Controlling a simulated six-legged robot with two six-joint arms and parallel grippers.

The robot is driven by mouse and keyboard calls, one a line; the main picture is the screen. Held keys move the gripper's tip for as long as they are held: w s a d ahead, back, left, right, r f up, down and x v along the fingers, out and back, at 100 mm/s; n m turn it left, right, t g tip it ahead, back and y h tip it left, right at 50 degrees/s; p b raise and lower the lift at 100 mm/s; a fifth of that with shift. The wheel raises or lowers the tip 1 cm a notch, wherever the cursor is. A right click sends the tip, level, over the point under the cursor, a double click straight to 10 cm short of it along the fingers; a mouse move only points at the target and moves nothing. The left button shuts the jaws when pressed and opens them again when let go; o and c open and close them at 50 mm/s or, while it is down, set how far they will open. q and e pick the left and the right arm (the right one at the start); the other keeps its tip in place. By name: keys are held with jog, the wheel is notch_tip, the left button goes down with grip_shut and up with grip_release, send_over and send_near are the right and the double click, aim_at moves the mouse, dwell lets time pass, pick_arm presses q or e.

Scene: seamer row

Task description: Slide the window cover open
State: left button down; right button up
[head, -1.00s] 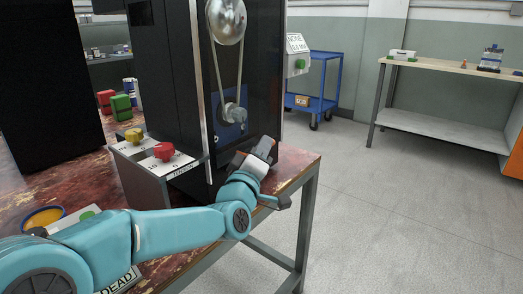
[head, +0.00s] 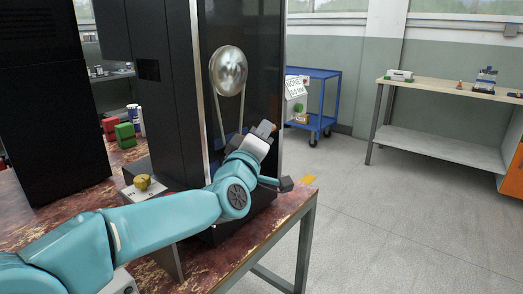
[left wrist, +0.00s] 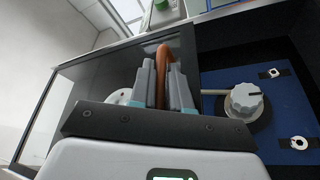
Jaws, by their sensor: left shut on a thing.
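The machine is a tall black cabinet whose front has a dark, see-through window cover (head: 262,75) over a silver pulley and belt. In the left wrist view the cover (left wrist: 105,75) is a smoky pane in a thin frame. An orange-brown handle (left wrist: 163,72) stands up between my left fingers. My left gripper (head: 267,130) is at the front of the machine, below and right of the pulley. It also shows in the left wrist view (left wrist: 164,88), shut on the handle. The handle's base is hidden by the fingers. My right gripper is out of view.
The pulley (head: 228,70) hangs in the machine. A blue panel (left wrist: 255,110) with a grey knob (left wrist: 244,101) lies right of the pane's edge. A yellow knob (head: 143,182) tops a box on the red-brown table (head: 285,212).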

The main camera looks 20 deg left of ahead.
pick_arm(q)
jog(key=p, duration=1)
send_near(261, 57)
jog(key=w+r, duration=0.1)
jog(key=w+d+r, duration=0.1)
jog(key=w, duration=0.1)
jog(key=w+r, duration=0.1)
jog(key=shift+w+d, duration=0.25)
jog(key=shift+d, duration=0.1)
jog(key=c, duration=1.4)
grip_release()
jog(key=shift+c, duration=0.2)
jog(key=shift+f, duration=0.1)
jog(key=b+v, duration=0.1)
jog(key=v, duration=1.5)
jog(key=shift+s, duration=0.2)
